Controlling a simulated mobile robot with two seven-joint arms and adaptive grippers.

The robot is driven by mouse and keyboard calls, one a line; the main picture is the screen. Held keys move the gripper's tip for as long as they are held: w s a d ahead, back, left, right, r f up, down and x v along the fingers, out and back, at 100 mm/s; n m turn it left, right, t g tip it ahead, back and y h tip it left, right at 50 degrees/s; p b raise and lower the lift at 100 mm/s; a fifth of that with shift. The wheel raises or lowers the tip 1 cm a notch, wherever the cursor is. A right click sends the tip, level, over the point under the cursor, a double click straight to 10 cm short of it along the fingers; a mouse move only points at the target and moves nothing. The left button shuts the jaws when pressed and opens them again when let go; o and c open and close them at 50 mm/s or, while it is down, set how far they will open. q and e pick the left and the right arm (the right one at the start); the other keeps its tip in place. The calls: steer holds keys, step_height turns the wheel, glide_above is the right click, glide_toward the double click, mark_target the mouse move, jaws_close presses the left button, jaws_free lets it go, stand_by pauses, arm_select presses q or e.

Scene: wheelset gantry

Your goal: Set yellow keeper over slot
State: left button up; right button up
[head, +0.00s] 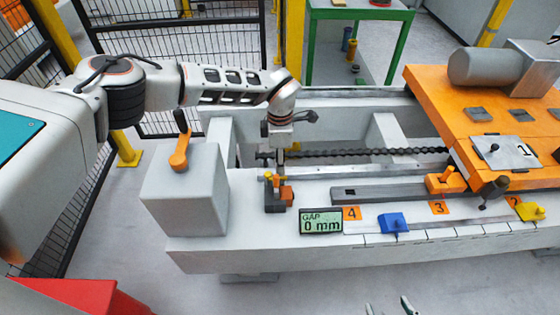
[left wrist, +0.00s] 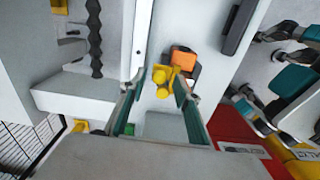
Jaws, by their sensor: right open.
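A yellow piece (head: 530,211) with a dark knob sits at the right end of the front rail, by label 2. Another small yellow part (head: 270,177) stands on a dark and orange block below my left gripper (head: 280,160); I cannot tell which of the two is the keeper. In the left wrist view the left gripper (left wrist: 158,105) has its fingers apart, with the yellow part (left wrist: 162,78) beyond and between them, not visibly held. A grey bar (head: 400,191) with a dark slot lies on the bench. My right gripper (head: 390,308) is open and empty at the bottom edge.
A blue piece (head: 393,222) and a gap display reading 0 mm (head: 321,222) are on the bench front. An orange block (head: 446,181) stands by the orange machine deck (head: 430,100). A grey box (head: 186,190) with an orange lever stands at left.

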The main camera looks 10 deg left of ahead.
arm_select(q)
steer(key=shift+r, duration=0.1)
step_height(320, 180, up, 12)
stand_by(0.5)
